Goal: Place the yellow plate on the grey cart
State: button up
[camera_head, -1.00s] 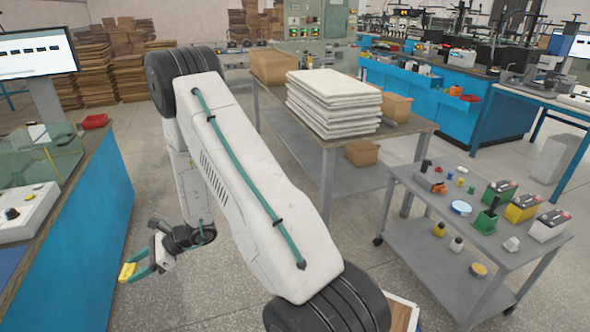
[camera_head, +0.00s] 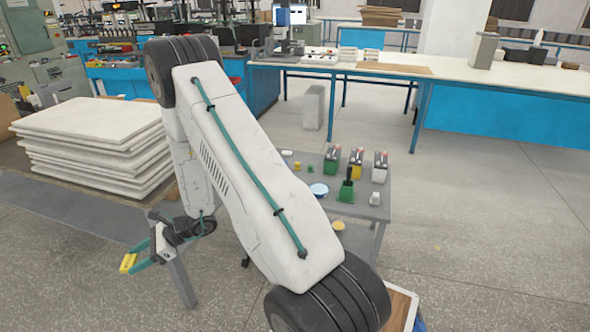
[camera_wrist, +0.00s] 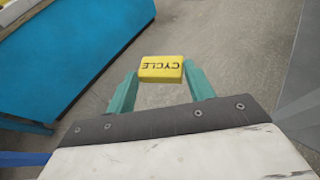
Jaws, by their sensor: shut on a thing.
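My gripper (camera_head: 138,259) shows at the lower left of the head view, shut on the yellow plate (camera_head: 128,262). The grey cart (camera_head: 376,212) stands right of centre, partly hidden behind my arm. Its top bears batteries (camera_head: 356,162), a green object with a dark handle (camera_head: 346,188), a blue-rimmed round tin (camera_head: 319,190) and small pieces.
A long workbench (camera_head: 470,80) with blue legs runs across the back. Open floor (camera_head: 480,240) lies to the right of the cart. The wrist view shows a blue cabinet (camera_wrist: 75,50) at the left.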

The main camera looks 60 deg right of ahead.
aim_at(301, 176)
jog(key=z, duration=1)
jog(key=i, duration=0.95)
jog(key=z, duration=0.9)
jog(key=i, duration=0.25)
jog(key=z, duration=0.05)
